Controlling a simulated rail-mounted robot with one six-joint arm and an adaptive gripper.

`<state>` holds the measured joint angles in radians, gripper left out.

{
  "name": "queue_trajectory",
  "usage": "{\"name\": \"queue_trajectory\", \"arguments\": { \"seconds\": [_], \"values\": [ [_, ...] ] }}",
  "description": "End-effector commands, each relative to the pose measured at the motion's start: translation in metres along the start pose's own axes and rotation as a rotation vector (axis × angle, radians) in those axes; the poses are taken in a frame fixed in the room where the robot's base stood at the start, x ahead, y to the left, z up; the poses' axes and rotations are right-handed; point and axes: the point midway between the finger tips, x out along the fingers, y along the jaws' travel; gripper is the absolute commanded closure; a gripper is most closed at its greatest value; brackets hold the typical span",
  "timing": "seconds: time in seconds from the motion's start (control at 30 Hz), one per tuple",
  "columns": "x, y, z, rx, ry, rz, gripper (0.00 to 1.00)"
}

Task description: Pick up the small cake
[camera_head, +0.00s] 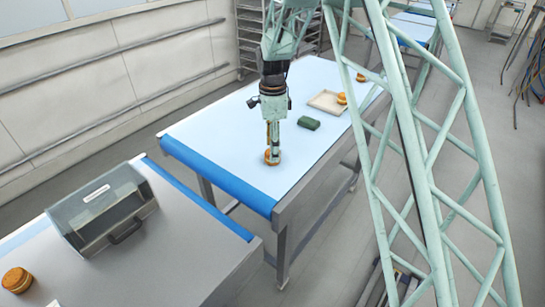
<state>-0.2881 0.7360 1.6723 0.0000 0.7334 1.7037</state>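A small round golden-brown cake (268,160) is at the near end of the light blue table, at my gripper's fingertips. My gripper (273,152) points straight down over it, and its fingers partly cover the cake. The fingers look close together at the cake. At this size I cannot tell whether they are closed on it or only around it, or whether the cake touches the table.
The light blue table (222,142) also bears a dark green block (309,123) and a pale tray (322,101). Similar rounds are at the tray (342,99), farther back (361,77) and on the left grey table (16,280). A clear-lidded case (100,205) stands on that grey table.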

Motion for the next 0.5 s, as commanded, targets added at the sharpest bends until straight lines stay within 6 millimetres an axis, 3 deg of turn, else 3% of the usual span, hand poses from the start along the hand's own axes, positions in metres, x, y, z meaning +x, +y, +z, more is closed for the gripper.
{"name": "queue_trajectory", "arguments": {
  "seconds": [0.2, 0.5],
  "values": [
    [0.022, 0.000, 0.001, 0.000, 0.000, 0.002, 0.49],
    [0.032, 0.000, 0.001, 0.000, 0.000, 0.000, 0.49]
  ]
}}
